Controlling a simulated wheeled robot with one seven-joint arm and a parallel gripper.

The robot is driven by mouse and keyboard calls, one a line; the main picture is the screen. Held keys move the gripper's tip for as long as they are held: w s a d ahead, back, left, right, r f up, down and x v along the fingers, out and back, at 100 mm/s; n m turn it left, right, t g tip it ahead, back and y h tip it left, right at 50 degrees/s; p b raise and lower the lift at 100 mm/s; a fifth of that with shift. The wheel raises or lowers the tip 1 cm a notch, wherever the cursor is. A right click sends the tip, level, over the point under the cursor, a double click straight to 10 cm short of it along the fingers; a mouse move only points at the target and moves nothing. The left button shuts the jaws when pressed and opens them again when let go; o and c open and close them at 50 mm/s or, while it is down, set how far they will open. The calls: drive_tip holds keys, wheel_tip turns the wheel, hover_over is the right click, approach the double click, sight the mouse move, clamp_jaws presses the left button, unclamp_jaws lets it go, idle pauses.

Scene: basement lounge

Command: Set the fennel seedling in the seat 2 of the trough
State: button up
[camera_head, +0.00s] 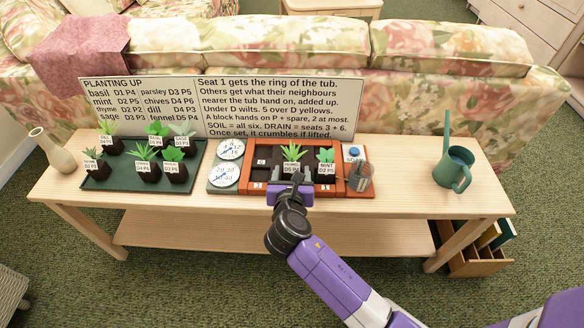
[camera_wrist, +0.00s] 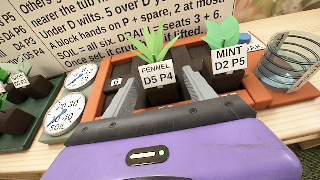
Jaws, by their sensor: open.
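The fennel seedling (camera_head: 291,154), a green spiky plant in a dark block, stands upright in the orange-brown trough (camera_head: 254,188). Its label reads FENNEL D5 P4 in the wrist view (camera_wrist: 157,72). My gripper (camera_head: 290,175) is open, with one grey finger on each side of the fennel block. Whether the fingers touch the block, I cannot tell. The mint seedling (camera_head: 326,158), labelled D2 P5, stands in the trough just right of the fennel. The trough's left part holds no plant. The seat number under the fennel is not readable.
A dark green tray (camera_head: 93,184) with several labelled seedlings stands at left. Two dials (camera_head: 228,162) sit left of the trough, a wire coil (camera_head: 359,175) at its right end. A planting sign (camera_head: 220,108) stands behind. A green watering can (camera_head: 454,170) stands right; table between is clear.

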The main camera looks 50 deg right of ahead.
drive_tip(key=p+v, duration=0.1)
drive_tip(key=v, duration=0.8)
drive_tip(key=shift+p, duration=0.4)
drive_tip(key=s+a+f+m+t+y, duration=0.35)
drive_tip(key=s+a+m+y, duration=0.6)
drive_tip(key=s, duration=0.45)
drive_tip(key=s+a+r+m+t+y, duration=0.1)
drive_tip(key=s+a+r+m+t, duration=0.2)
drive_tip(key=s+r+m, duration=0.8)
wheel_tip(320, 180, up, 3)
drive_tip(key=a+m, duration=0.1)
drive_tip(key=m, duration=0.4)
drive_tip(key=shift+a+r, duration=0.2)
drive_tip(key=shift+a, duration=0.1)
